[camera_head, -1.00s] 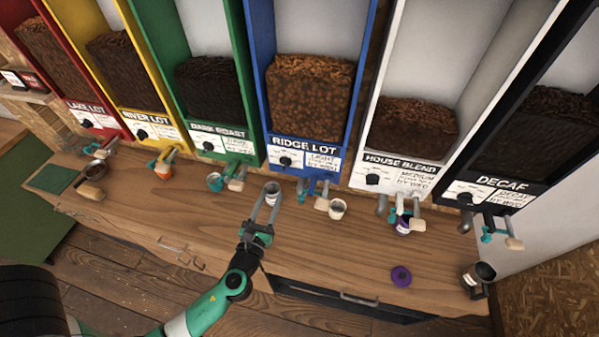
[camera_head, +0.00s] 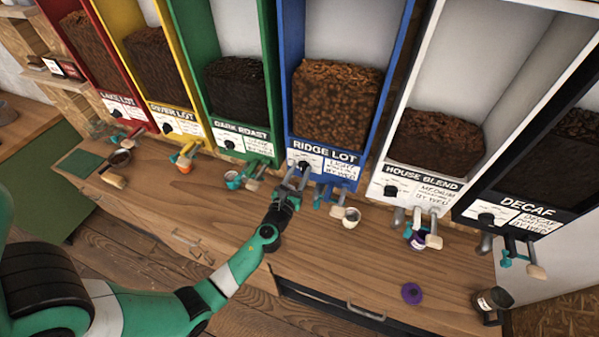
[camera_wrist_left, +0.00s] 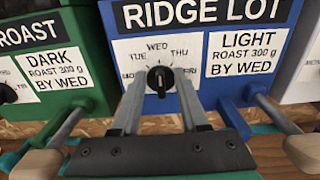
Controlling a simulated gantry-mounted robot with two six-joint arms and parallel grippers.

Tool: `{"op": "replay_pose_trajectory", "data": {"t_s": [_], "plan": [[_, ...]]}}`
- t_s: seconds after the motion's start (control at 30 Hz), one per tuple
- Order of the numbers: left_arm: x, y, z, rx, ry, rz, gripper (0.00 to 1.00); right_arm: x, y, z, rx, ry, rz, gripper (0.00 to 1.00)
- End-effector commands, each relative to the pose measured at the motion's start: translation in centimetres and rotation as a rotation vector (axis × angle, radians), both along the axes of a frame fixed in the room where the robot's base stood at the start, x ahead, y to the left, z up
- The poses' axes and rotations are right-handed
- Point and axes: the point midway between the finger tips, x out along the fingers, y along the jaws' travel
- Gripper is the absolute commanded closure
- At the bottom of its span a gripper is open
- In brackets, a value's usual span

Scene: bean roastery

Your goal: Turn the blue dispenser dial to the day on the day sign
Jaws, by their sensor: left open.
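The blue dispenser (camera_head: 322,160), labelled RIDGE LOT, stands mid-row in the head view. Its black dial (camera_head: 305,164) is on the white label; the wrist view shows the dial (camera_wrist_left: 160,80) close up. Its pale mark points up, roughly at WED, with TUE to the left and THU to the right. My left gripper (camera_wrist_left: 163,98) is open, its fingers either side of and just below the dial; contact cannot be told. In the head view the left gripper (camera_head: 297,177) is before the blue front. My right gripper is not in view.
The green dispenser (camera_head: 240,135) and white dispenser (camera_head: 412,185) flank the blue one. Spouts and levers project below. A white cup (camera_head: 351,217), purple lid (camera_head: 412,293) and dark mug (camera_head: 492,300) stand on the wooden counter (camera_head: 330,255). Its front middle is clear.

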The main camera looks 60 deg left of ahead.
Motion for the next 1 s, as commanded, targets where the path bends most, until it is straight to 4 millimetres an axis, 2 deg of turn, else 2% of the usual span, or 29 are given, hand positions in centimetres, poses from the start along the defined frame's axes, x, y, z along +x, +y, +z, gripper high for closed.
{"op": "replay_pose_trajectory", "data": {"t_s": [0.13,0.37,1.0], "plan": [[-0.02,-0.02,0.00,0.000,0.000,0.000,0.58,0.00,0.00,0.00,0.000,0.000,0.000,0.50],[-0.03,-0.04,0.00,0.000,0.000,0.000,0.99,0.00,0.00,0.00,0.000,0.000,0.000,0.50],[-0.13,0.03,-0.06,-0.049,-0.050,0.000,1.00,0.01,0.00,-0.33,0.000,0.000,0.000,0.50]]}}
